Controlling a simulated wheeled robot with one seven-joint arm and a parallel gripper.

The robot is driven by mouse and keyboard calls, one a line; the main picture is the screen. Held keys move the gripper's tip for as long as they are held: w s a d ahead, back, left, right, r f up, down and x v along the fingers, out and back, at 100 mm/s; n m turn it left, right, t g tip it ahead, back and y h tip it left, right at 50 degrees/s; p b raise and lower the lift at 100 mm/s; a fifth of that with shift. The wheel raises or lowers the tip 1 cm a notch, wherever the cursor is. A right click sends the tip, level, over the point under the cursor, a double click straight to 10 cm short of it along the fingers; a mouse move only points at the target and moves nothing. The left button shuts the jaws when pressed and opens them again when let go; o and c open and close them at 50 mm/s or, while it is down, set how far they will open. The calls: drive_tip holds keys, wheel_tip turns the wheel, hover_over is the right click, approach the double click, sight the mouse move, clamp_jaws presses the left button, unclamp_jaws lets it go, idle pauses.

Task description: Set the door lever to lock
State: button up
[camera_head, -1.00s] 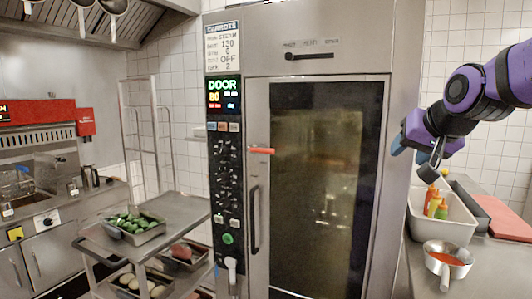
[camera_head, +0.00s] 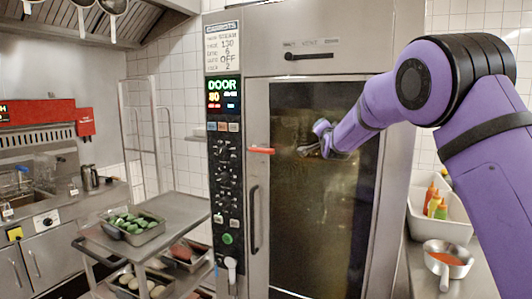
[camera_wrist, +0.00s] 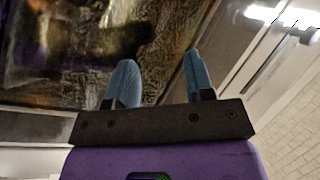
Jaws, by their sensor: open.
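The door lever (camera_head: 261,150) is a short red handle on the left edge of the oven door, lying about horizontal. The tall steel oven (camera_head: 259,110) has a dark glass door (camera_head: 325,215) that looks closed, and its panel (camera_head: 224,95) reads DOOR in green. My gripper (camera_head: 308,150) is in front of the glass, a short way right of the lever and apart from it. In the wrist view my gripper (camera_wrist: 158,75) shows two blue fingers spread apart with nothing between them. The lever does not show clearly there.
A vertical black door handle (camera_head: 254,220) is below the lever. A black slider (camera_head: 309,56) is above the door. A steel cart (camera_head: 190,207) with food trays stands at left. A white bin (camera_head: 452,228) with bottles and a steel pan (camera_head: 447,260) are on the right counter.

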drive_tip(key=w+a+f+t, duration=0.1)
drive_tip(key=w+a+f, duration=0.1)
drive_tip(key=w+a+f+t, duration=0.1)
drive_tip(key=w+a+f, duration=0.1)
drive_tip(key=a, duration=0.1)
drive_tip(key=w+a+f+t, duration=0.1)
drive_tip(key=w+a+f, duration=0.1)
drive_tip(key=a+f, duration=0.1)
drive_tip(key=shift+w+a+m+t+y, duration=0.1)
drive_tip(key=shift+a+m+t+y, duration=0.05)
drive_tip(key=shift+m+t+y, duration=0.25)
drive_tip(key=n+t+y, duration=0.1)
drive_tip(key=t+y, duration=0.3)
drive_tip(key=y, duration=0.1)
approach(266, 151)
drive_tip(key=shift+w+f+x, duration=0.1)
drive_tip(key=shift+w+x, duration=0.05)
drive_tip(key=shift+x, duration=1.6)
drive_tip(key=shift+w+f+x, duration=0.1)
drive_tip(key=shift+x, duration=1.7)
drive_tip(key=shift+w+f+x, duration=0.15)
drive_tip(key=shift+x, duration=1.6)
drive_tip(key=shift+c, duration=0.4)
clamp_jaws()
